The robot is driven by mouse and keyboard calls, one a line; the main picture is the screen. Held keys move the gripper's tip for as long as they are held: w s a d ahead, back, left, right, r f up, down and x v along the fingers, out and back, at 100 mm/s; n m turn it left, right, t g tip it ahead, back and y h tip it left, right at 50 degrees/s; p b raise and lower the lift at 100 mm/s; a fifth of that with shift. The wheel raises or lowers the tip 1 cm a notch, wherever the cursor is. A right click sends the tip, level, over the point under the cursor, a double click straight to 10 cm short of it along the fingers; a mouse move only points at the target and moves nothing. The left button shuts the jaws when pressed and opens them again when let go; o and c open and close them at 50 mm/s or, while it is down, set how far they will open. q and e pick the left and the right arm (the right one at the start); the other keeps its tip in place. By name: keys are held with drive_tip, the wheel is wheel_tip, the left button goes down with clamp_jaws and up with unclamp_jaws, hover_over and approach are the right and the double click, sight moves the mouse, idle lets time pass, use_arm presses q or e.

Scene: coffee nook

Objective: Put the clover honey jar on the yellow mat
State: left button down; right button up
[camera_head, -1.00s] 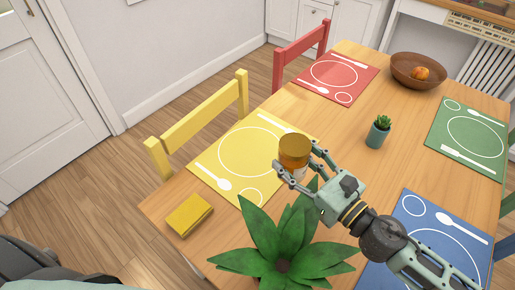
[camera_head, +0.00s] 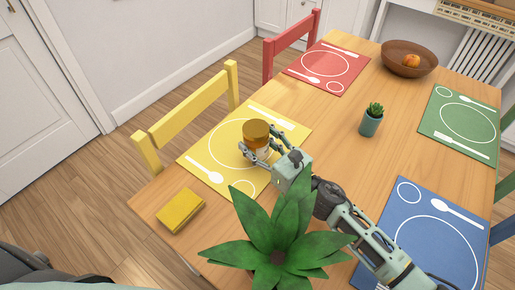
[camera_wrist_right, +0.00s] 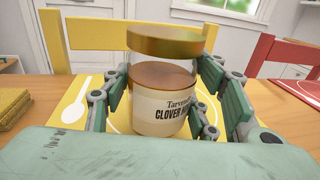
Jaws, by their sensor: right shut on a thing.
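The clover honey jar (camera_head: 256,133) has a gold lid and a cream label reading "CLOVER"; it also shows large in the right wrist view (camera_wrist_right: 163,85). My right gripper (camera_head: 257,152) is shut on the jar, with fingers on both sides of it. The jar is upright and over the yellow mat (camera_head: 207,159), inside its printed outline. Its base is partly hidden by the gripper, so I cannot tell whether it touches the mat. The left gripper is not in view.
A large green plant (camera_head: 275,235) stands in front of my right arm. A yellow box-like item (camera_head: 180,210) lies at the table's left edge. A small potted succulent (camera_head: 371,120), a wooden bowl (camera_head: 408,62) and red (camera_head: 330,68), green (camera_head: 462,120) and blue (camera_head: 437,240) mats are elsewhere.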

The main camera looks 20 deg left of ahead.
drive_tip(key=shift+f, duration=1.05)
drive_tip(key=shift+f, duration=0.1)
drive_tip(key=shift+f+b, duration=0.15)
drive_tip(key=shift+b, duration=0.2)
drive_tip(key=o, duration=1.6)
drive_tip(key=shift+c, duration=0.2)
drive_tip(key=shift+s+d+p, duration=0.15)
drive_tip(key=shift+d+p, duration=0.1)
drive_tip(key=shift+p, duration=0.1)
drive_tip(key=v, duration=0.7)
drive_tip(key=shift+r+p, duration=0.2)
drive_tip(key=shift+p, duration=0.1)
